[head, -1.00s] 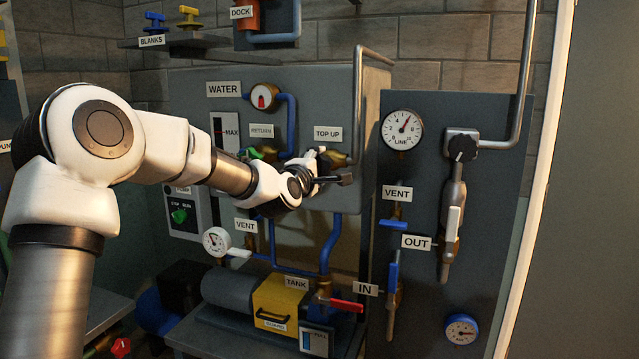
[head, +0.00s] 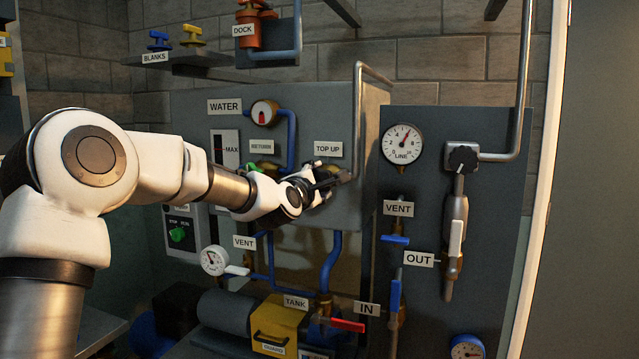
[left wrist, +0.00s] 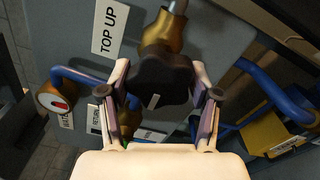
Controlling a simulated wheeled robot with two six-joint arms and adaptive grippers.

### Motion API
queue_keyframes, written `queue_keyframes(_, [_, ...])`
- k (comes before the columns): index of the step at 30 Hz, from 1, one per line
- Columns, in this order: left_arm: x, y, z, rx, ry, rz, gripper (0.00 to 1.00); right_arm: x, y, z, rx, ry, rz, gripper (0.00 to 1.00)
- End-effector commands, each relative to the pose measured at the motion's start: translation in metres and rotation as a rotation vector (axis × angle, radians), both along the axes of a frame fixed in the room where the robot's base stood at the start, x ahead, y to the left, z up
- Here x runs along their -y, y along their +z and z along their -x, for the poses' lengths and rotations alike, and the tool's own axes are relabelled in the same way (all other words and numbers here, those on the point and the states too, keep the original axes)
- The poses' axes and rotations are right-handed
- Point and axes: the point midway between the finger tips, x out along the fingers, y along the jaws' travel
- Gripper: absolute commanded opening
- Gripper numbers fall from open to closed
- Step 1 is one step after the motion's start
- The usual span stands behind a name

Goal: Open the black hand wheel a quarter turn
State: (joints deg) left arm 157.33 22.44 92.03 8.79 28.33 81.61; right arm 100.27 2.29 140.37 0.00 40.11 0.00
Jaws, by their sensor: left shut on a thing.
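The black hand wheel (left wrist: 160,80) sits on a brass valve body (left wrist: 163,32) beside the TOP UP label (left wrist: 110,30) in the left wrist view. My left gripper (left wrist: 160,70) has one finger on each side of the wheel and is shut on it. In the head view my left gripper (head: 328,180) is at the grey tank, just below the TOP UP label (head: 328,149), and mostly hides the wheel. A small white mark (left wrist: 154,101) shows on the wheel's near side. My right gripper is in neither view.
Another black knob (head: 462,159) is on the right panel, above the OUT label (head: 418,260). Blue pipes (head: 291,135) and a green handle are close to my left gripper. A red lever (head: 348,325) and a yellow guard (head: 280,330) are below.

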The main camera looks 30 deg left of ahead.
Motion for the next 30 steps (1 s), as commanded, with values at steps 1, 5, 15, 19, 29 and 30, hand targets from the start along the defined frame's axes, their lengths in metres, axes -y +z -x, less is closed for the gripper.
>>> queue_keyframes(1, [0.000, -0.005, 0.000, -0.008, -0.002, 0.003, 0.73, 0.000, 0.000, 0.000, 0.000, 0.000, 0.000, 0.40])
queue_keyframes(5, [0.000, -0.004, 0.000, -0.007, -0.001, 0.002, 0.88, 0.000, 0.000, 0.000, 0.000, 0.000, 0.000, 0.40])
queue_keyframes(15, [0.002, -0.002, 0.009, -0.005, -0.002, 0.001, 0.88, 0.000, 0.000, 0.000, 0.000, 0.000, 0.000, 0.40])
queue_keyframes(19, [0.007, -0.002, 0.033, -0.004, -0.002, 0.004, 0.88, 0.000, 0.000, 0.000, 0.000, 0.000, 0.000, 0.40])
queue_keyframes(29, [0.016, -0.003, 0.074, -0.005, 0.000, 0.001, 0.88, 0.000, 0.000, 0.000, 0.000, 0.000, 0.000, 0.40])
queue_keyframes(30, [0.017, -0.003, 0.074, -0.005, 0.000, 0.001, 0.88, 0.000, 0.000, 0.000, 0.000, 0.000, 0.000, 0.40])
